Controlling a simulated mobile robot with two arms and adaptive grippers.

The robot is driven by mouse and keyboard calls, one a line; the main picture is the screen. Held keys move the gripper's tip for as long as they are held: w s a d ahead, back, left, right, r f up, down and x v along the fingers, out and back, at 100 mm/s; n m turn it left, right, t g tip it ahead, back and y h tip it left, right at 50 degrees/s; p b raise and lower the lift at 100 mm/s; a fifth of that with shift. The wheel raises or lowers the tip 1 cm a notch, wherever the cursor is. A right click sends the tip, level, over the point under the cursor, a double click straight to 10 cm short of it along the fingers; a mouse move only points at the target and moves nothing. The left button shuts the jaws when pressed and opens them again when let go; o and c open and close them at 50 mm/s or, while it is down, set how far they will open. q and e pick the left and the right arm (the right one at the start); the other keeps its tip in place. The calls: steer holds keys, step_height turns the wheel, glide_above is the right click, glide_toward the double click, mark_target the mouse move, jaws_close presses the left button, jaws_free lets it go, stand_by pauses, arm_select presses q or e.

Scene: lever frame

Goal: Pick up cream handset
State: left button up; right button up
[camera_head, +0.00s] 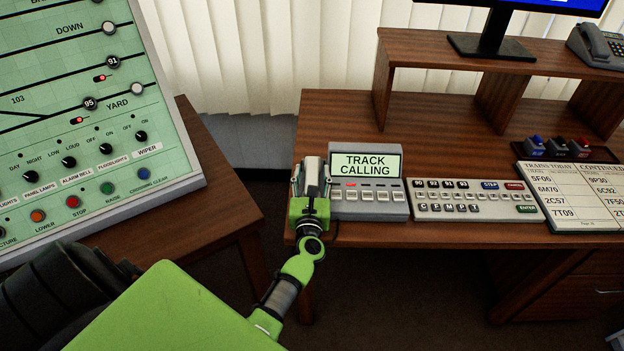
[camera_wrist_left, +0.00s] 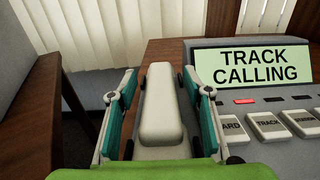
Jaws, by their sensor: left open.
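The cream handset (camera_wrist_left: 162,108) lies lengthwise at the left side of the grey phone unit, whose screen reads TRACK CALLING (camera_head: 367,165). In the left wrist view the handset sits between the two fingers of my left gripper (camera_wrist_left: 164,92), with a narrow gap showing on each side near the tips. My left gripper also shows in the head view (camera_head: 312,181), over the desk's front left corner, and mostly covers the handset there. Its jaws are open. My right gripper is not in view.
A grey keypad (camera_head: 474,201) and a white timetable board (camera_head: 574,196) lie right of the phone unit. A raised wooden shelf (camera_head: 450,50) stands behind. A green control panel (camera_head: 85,120) is at left. A gap separates its stand from the desk.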

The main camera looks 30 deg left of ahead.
mark_target(312, 174)
arm_select(q)
jaws_close()
steer(key=shift+r, duration=0.15)
step_height(312, 174, up, 10)
steer(key=p, duration=0.8)
